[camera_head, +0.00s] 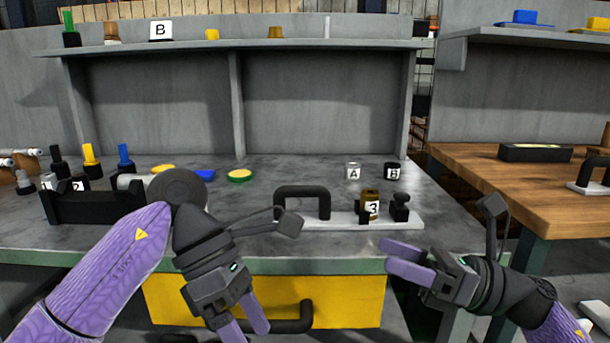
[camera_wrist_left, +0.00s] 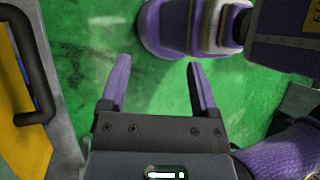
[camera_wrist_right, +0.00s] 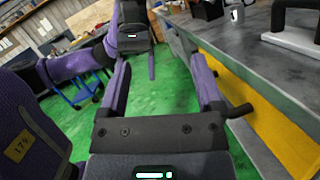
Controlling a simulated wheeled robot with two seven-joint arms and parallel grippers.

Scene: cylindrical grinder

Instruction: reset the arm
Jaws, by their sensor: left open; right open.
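My left gripper (camera_head: 247,318) points down in front of the yellow drawer (camera_head: 262,300) in the head view. In the left wrist view its fingers (camera_wrist_left: 160,85) are apart with nothing between them, above the green floor. My right gripper (camera_head: 405,262) is at the table's front edge, right of the drawer, and points left. In the right wrist view its fingers (camera_wrist_right: 162,88) are apart and empty, over the green floor, with my left arm beyond. Neither gripper visibly touches anything.
The grey workbench (camera_head: 290,240) bears a black handle (camera_head: 302,199), a brown block marked 3 (camera_head: 371,204), cups marked A (camera_head: 353,171) and B (camera_head: 394,171), and a black holder (camera_head: 92,205). A shelf (camera_head: 250,45) stands behind. A wooden table (camera_head: 530,180) is at right.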

